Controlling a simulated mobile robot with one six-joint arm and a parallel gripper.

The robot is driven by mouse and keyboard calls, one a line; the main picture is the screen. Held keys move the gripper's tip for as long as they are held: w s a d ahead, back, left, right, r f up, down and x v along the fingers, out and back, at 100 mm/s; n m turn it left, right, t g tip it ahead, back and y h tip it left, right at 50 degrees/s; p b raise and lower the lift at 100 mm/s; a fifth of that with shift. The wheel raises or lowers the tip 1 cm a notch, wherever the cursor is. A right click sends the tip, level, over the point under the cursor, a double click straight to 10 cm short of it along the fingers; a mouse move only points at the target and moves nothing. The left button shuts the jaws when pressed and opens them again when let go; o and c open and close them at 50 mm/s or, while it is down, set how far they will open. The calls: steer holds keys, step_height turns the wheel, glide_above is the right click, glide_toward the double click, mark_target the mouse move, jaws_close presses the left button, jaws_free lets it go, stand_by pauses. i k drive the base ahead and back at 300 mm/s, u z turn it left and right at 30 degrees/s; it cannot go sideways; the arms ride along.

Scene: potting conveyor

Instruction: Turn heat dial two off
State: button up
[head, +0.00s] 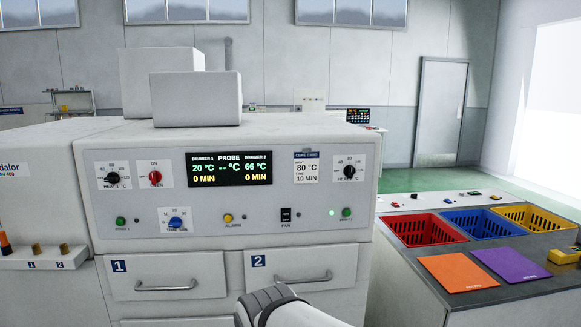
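Heat dial two (349,172) is a black knob on a white square plate at the right end of the machine's front panel. Its pointer is too small to read surely. The display (229,168) shows 66 °C for drawer 2 and 20 °C for drawer 1, both at 0 min. A white and dark grey part of my arm shows at the bottom middle, in front of drawer 2 (290,266). My gripper's fingers are not in view.
Heat dial one (112,178), a red knob (155,177), a blue timer knob (175,222) and a fan switch (286,215) share the panel. A counter with red (424,243), blue (456,217) and yellow (512,205) baskets stands right. Both drawers look shut.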

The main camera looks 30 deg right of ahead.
mark_target(350, 169)
steer(key=z, duration=0.65)
steer(key=i, duration=0.95)
steer(key=z, duration=0.6)
steer(key=k, duration=0.85)
steer(key=z, duration=0.15)
steer(key=i, duration=0.9)
steer(key=u, duration=0.05)
